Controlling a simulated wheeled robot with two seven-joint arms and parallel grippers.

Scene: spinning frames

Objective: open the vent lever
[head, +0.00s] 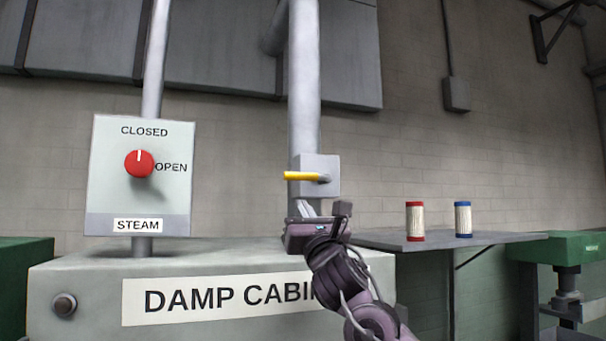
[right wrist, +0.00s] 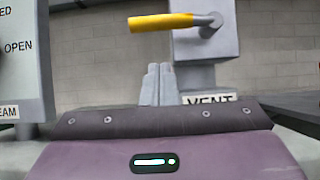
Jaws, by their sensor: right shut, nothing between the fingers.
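The vent lever (head: 304,176) is a yellow handle on a grey box (head: 320,163) fixed to a vertical pipe. It lies level and points left from its pivot. In the right wrist view the yellow lever (right wrist: 162,22) is above the fingers, with its grey pivot at the right and a "VENT" label (right wrist: 209,99) below the box. My right gripper (head: 307,208) is just below the lever, apart from it. Its fingers also show in the right wrist view (right wrist: 159,84), shut and empty, pointing up towards the box. My left gripper is not in view.
A steam panel (head: 107,197) with a red knob (head: 139,164) stands to the left, on the damp cabinet (head: 80,275). A shelf (head: 385,243) to the right holds a red-ended spool (head: 415,221) and a blue-ended spool (head: 463,219).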

